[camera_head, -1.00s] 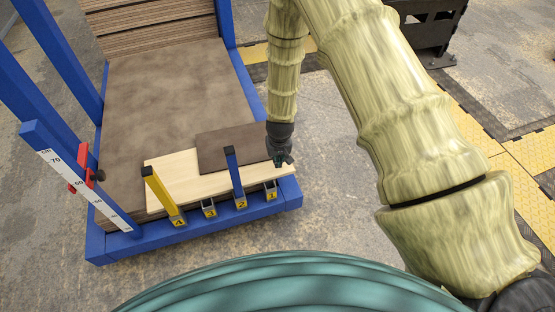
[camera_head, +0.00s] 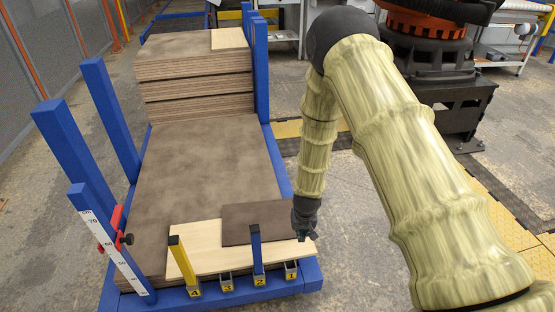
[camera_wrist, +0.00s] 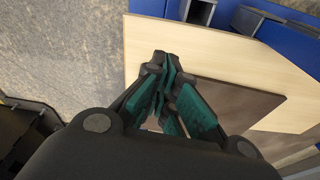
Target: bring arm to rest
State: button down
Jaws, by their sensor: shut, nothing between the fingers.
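My arm reaches down from the right in the head view. My gripper (camera_head: 304,234) hangs over the right end of a pale wooden board (camera_head: 207,262), beside a smaller dark brown board (camera_head: 240,225) that lies on it. In the wrist view my gripper (camera_wrist: 167,75) has its teal-padded fingers drawn together with nothing between them. The pale board (camera_wrist: 215,55) and the dark board (camera_wrist: 235,105) show behind and below the fingers. Whether the fingertips touch the pale board I cannot tell.
A blue rack (camera_head: 215,298) carries the boards, with blue posts at left and a stack of brown boards (camera_head: 195,75) behind. Numbered slots line its front edge; a yellow post (camera_head: 182,262) and a blue post (camera_head: 257,250) stand there. A black machine base (camera_head: 440,100) stands back right.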

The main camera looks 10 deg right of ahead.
jog(key=shift+s, duration=0.1)
jog(key=s+d+f+g, duration=0.15)
jog(key=s+f, duration=0.25)
jog(key=s, duration=0.7)
jog(key=s+d+f, duration=0.2)
jog(key=s+f, duration=0.1)
jog(key=s, duration=0.7)
jog(key=s+r, duration=0.2)
jog(key=s, duration=1.6)
notch_tip(320, 180, up, 20)
jog(key=p, duration=2)
jog(key=shift+w+a+n, duration=0.15)
jog(key=shift+w+n, duration=0.05)
jog(key=shift+n, duration=0.2)
jog(key=shift+f+g, duration=0.1)
jog(key=shift+g, duration=0.15)
